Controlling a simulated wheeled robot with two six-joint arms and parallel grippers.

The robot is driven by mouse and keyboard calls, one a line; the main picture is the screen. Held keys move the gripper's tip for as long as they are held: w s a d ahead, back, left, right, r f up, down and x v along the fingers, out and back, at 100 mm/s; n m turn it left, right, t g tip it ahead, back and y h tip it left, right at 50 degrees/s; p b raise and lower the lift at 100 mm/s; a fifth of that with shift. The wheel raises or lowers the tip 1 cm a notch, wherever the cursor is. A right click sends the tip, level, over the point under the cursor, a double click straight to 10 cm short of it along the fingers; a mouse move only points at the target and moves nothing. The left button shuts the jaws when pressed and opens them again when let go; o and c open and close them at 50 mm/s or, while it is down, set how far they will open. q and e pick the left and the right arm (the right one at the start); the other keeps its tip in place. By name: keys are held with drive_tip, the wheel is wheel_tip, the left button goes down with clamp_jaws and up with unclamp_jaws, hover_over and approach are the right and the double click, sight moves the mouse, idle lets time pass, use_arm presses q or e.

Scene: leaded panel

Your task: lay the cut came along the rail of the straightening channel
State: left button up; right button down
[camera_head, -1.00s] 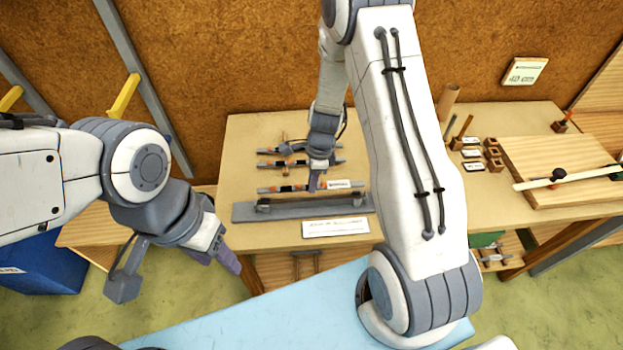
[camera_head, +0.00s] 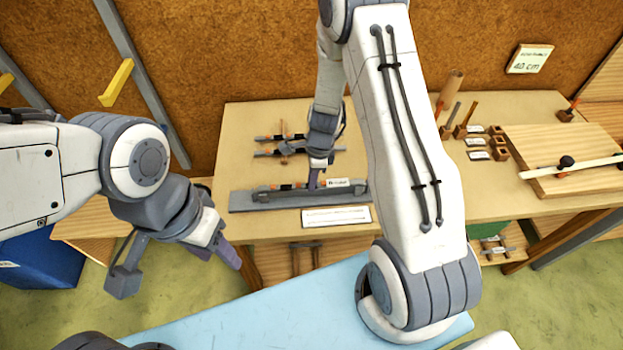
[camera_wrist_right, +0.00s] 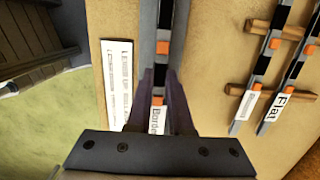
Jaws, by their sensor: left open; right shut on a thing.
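The cut came (camera_head: 285,187) is a thin grey strip with black and orange bands and a white label. My right gripper (camera_head: 313,184) is shut on it near its middle. The came lines up lengthwise with the grey straightening channel (camera_head: 241,204), at its raised rail. I cannot tell whether it touches the rail. In the right wrist view the came (camera_wrist_right: 165,42) runs between the fingers, over the channel (camera_wrist_right: 148,45), its label partly hidden by a finger. My left gripper (camera_head: 232,259) is open and empty, in front of the bench.
A white instruction card (camera_head: 336,217) lies in front of the channel. Other banded cames (camera_head: 270,153) rest on wooden supports behind it. Small wooden blocks (camera_head: 497,141) and a wooden board (camera_head: 560,165) occupy the bench's right side.

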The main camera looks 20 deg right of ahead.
drive_tip(key=shift+f, duration=0.35)
drive_tip(key=c, duration=0.7)
unclamp_jaws()
drive_tip(key=shift+c, duration=0.2)
drive_tip(key=shift+r, duration=0.1)
wheel_tip(320, 180, up, 10)
drive_tip(key=d, duration=0.1)
drive_tip(key=s+a+r+n+b, duration=0.3)
drive_tip(key=s+a+r+n, duration=0.4)
drive_tip(key=s+a+n, duration=0.5)
drive_tip(key=s+a+r+n, duration=0.1)
drive_tip(key=s+n, duration=0.4)
drive_tip(key=n, duration=0.3)
drive_tip(key=s+a+r+n+b, duration=0.1)
drive_tip(key=s+a+r+n, duration=0.1)
drive_tip(key=s+n, duration=0.4)
drive_tip(key=n, duration=0.2)
drive_tip(key=shift+s+a+n, duration=0.25)
drive_tip(key=shift+s+n, duration=0.05)
